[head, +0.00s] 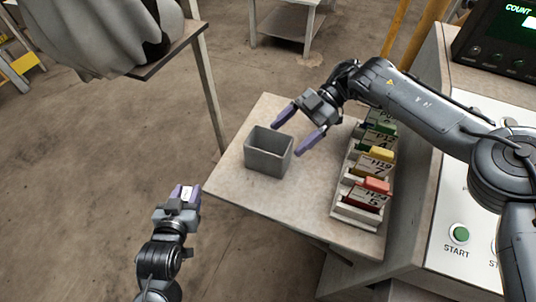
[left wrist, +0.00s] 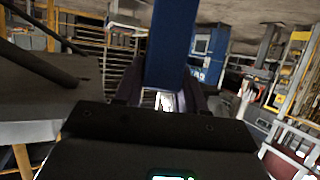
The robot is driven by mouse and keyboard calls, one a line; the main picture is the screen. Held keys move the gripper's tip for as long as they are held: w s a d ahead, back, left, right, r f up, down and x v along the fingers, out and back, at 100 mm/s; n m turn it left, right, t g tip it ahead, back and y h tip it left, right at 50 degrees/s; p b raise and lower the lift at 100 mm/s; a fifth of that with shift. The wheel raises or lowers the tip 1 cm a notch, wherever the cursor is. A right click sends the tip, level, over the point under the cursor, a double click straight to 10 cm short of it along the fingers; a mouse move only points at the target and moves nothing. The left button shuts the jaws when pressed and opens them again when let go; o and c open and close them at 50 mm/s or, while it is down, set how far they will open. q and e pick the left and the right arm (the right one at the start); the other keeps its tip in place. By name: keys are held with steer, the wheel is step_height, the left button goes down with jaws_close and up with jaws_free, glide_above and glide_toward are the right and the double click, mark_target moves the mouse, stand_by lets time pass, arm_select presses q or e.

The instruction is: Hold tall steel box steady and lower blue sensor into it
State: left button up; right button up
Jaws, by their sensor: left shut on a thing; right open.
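The tall grey steel box (head: 268,163) stands upright and open-topped on the light table; no sensor shows inside the part I can see. My right gripper (head: 288,136) is open, its purple fingers pointing down and left at the box's back right side. Whether they touch it I cannot tell. My left gripper (head: 186,193) is off the table's left front edge, apart from the box. It is shut on the blue sensor (left wrist: 171,45), which stands out long and straight from between the fingers in the left wrist view. The sensor is hard to make out in the head view.
A rack (head: 358,212) of labelled cards with coloured tabs stands on the table right of the box. A control panel with a green START button (head: 459,233) is further right. The tabletop (head: 245,187) around the box's left and front is bare.

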mark_target(281, 144)
steer(key=x, duration=0.4)
steer(key=shift+s+a, duration=0.1)
steer(key=shift+s, duration=0.1)
arm_select(q)
steer(key=shift+r+p, duration=0.35)
steer(key=shift+p, duration=0.15)
arm_select(e)
steer(key=shift+x, duration=1.15)
steer(key=shift+w+f, duration=0.1)
jaws_close()
steer(key=shift+c, duration=0.4)
jaws_free()
